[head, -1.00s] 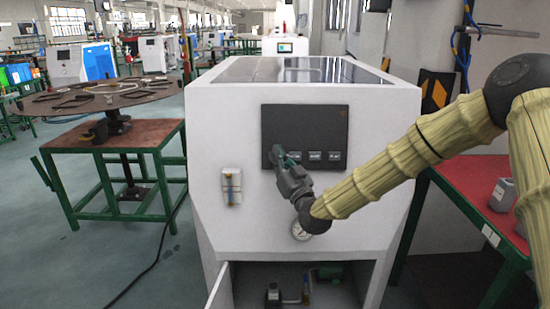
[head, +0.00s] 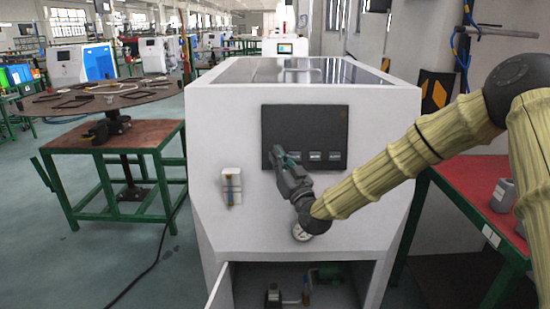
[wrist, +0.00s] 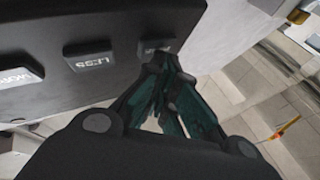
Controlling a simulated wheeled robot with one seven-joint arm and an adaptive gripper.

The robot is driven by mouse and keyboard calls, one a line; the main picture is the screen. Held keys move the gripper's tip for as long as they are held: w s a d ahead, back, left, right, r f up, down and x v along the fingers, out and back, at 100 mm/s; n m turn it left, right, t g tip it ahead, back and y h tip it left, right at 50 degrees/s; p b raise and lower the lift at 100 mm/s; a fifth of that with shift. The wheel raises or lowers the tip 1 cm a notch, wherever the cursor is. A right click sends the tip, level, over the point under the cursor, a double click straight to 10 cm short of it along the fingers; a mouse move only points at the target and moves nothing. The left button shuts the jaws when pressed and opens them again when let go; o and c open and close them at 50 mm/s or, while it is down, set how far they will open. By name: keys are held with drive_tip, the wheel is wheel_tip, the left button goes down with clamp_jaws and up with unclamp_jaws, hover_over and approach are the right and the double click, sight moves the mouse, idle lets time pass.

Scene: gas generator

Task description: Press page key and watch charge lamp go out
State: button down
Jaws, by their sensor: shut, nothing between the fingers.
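The white generator cabinet (head: 218,150) carries a dark control panel (head: 310,122) on its front. Its row of keys includes a middle key (head: 314,156) and a right key (head: 334,156). In the wrist view, the key nearest my fingers (wrist: 153,46) has upside-down lettering that is partly hidden; LESS (wrist: 88,57) and another key (wrist: 17,77) lie to its left. My gripper (head: 279,152) is shut and empty, its tips at the leftmost key in the head view. I cannot tell whether they touch or press it. No lit lamp can be made out on the panel.
A pressure gauge (head: 301,232) sits below my gripper. A small fitting (head: 232,187) is on the cabinet's left front. The lower compartment (head: 300,280) is open. A red-topped green table (head: 462,200) stands at right, a round-top table (head: 110,97) at left.

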drive_tip(key=shift+s+r, duration=0.2)
drive_tip(key=shift+s, duration=0.45)
drive_tip(key=shift+s+r+p, duration=0.1)
drive_tip(key=shift+s+r, duration=0.15)
drive_tip(key=shift+s, duration=0.55)
drive_tip(key=shift+s+r+p, duration=0.1)
drive_tip(key=shift+s+r, duration=0.1)
drive_tip(key=shift+s, duration=0.6)
drive_tip(key=shift+s+r+p, duration=0.1)
drive_tip(key=shift+s+r, duration=0.15)
drive_tip(key=shift+s, duration=0.55)
